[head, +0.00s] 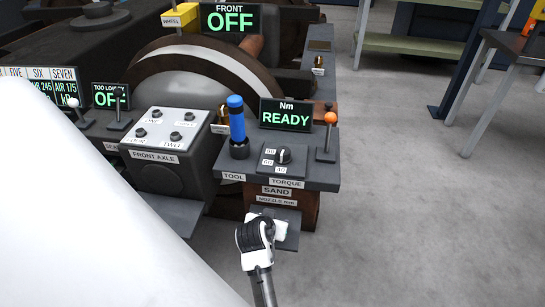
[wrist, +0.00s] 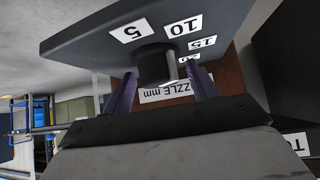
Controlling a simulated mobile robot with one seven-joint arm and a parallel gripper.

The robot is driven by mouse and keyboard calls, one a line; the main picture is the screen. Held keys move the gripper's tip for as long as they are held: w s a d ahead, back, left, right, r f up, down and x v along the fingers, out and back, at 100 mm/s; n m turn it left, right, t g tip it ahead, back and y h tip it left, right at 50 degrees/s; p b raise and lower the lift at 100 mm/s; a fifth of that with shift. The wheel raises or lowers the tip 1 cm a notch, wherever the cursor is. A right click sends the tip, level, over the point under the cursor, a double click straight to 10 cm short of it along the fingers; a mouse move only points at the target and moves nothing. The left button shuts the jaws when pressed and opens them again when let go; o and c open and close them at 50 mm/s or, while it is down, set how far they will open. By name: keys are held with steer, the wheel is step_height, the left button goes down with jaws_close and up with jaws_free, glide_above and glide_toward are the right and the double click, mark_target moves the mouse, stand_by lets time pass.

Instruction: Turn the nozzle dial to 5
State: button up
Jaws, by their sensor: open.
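The nozzle dial has a dark round knob (wrist: 152,64) on a dark plate (wrist: 90,45), seen upside down in the wrist view. White labels 5 (wrist: 132,31), 10 (wrist: 183,24) and 15 (wrist: 203,43) sit around it, with another label partly hidden. A white pointer mark (wrist: 172,69) shows on the knob's right side, away from the 5; its exact setting is unclear. My gripper (wrist: 161,74) is open, one finger on each side of the knob; contact cannot be told. In the head view my gripper (head: 258,232) covers the dial on its low plate (head: 290,236).
Above the dial, the console carries a blue-handled tool (head: 236,125), a torque dial (head: 283,156), an orange-tipped lever (head: 330,125) and a READY display (head: 286,115). A front axle box (head: 155,165) stands to the left. The floor (head: 420,210) at right is clear.

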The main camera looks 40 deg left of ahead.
steer(key=shift+c, duration=0.3)
steer(key=c, duration=0.9)
steer(key=shift+c, duration=0.2)
steer(key=shift+r+n+p, duration=0.15)
steer(key=shift+n+p, duration=0.25)
steer(key=shift+p, duration=0.05)
steer(key=n+g+y+p, duration=0.1)
steer(key=n+y+p, duration=0.1)
steer(key=shift+d+r+n+p, duration=0.1)
steer(key=shift+n+p, duration=0.2)
steer(key=shift+p, duration=0.1)
steer(key=shift+n+g+y+p, duration=0.7)
steer(key=shift+n+g+p, duration=0.1)
steer(key=shift+n, duration=0.4)
steer(key=shift+n+g+y+p, duration=0.55)
steer(key=shift+n+g, duration=0.45)
steer(key=shift+n, duration=0.5)
steer(key=shift+f, duration=0.2)
